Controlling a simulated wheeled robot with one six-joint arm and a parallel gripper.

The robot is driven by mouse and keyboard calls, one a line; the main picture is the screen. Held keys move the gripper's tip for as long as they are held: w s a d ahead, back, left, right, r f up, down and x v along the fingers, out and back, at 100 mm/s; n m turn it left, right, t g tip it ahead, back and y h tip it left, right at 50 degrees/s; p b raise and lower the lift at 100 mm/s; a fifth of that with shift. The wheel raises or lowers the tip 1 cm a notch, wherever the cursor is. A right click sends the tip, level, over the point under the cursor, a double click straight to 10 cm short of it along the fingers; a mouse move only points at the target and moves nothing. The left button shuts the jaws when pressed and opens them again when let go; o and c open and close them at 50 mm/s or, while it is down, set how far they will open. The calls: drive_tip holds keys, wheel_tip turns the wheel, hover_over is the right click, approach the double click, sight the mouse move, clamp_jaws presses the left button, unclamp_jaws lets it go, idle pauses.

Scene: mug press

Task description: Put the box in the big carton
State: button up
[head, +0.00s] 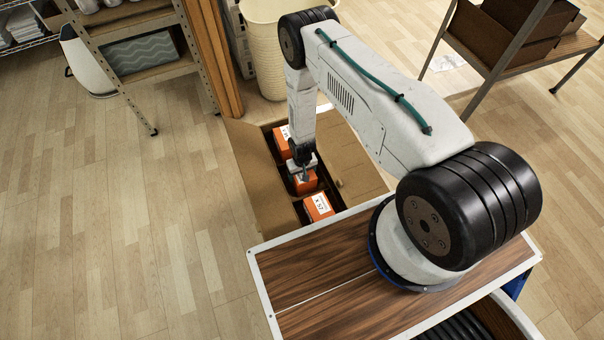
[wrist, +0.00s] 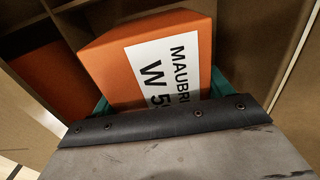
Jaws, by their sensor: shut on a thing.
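The big carton (head: 352,168) stands open on the floor, its brown flaps spread, with dividers inside. My gripper (head: 304,176) reaches down into it and is shut on an orange box with a white label (head: 307,186). In the wrist view this held box (wrist: 110,70) shows black print on its label, with green finger pads at its sides. The box sits within the carton's walls; whether it touches the bottom is hidden. Another orange box (head: 318,207) is in a compartment nearer to me, and one more (head: 281,143) is at the far end.
A wood-topped surface with a white edge (head: 300,275) carries my arm, close to the carton's near side. A cream bin (head: 265,60) and wooden posts (head: 213,55) stand behind the carton. Shelves (head: 140,65) are at upper left. Floor to the left is clear.

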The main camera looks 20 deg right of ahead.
drive_tip(key=o, duration=1.3)
drive_tip(key=shift+f, duration=0.1)
